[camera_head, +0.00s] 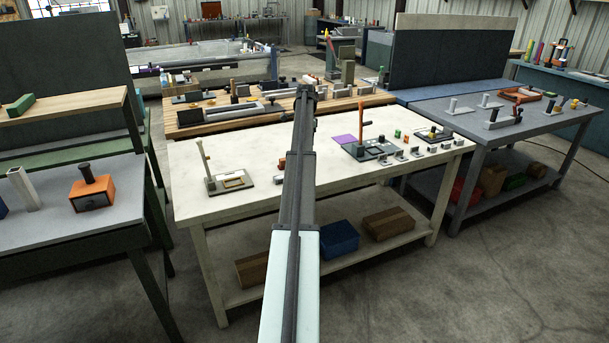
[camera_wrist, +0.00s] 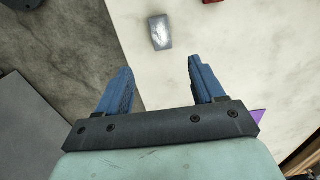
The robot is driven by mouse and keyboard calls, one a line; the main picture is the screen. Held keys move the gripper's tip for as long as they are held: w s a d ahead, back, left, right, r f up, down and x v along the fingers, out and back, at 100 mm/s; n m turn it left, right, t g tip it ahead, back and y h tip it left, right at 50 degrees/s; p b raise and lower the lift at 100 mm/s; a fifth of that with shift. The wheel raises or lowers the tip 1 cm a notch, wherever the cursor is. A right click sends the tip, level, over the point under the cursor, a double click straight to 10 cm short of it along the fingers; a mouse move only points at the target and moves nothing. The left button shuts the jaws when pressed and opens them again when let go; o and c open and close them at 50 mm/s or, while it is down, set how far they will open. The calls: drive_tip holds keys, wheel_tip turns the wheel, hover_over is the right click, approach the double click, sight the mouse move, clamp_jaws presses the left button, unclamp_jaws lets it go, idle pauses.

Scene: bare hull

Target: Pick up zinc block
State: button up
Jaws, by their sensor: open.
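A small grey metallic block (camera_wrist: 159,32), which looks like the zinc block, lies on the pale tabletop (camera_wrist: 190,25) in the wrist view. My gripper (camera_wrist: 160,72) is open and empty, with its two blue fingers apart. The block appears beyond the fingertips, between their lines and clear of both. In the head view several small grey blocks (camera_head: 415,152) stand along the right part of the white table (camera_head: 240,208).
A red object (camera_wrist: 212,1) is cut off at the wrist view's top. The table also holds a purple sheet (camera_head: 345,139), a dark fixture with an orange lever (camera_head: 361,118), and a grey plate fixture (camera_head: 230,182). A grey bench (camera_head: 520,122) stands to the right.

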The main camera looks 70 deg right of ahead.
drive_tip(key=f, duration=1.3)
drive_tip(key=shift+w, duration=0.25)
drive_tip(key=shift+c, duration=0.5)
clamp_jaws()
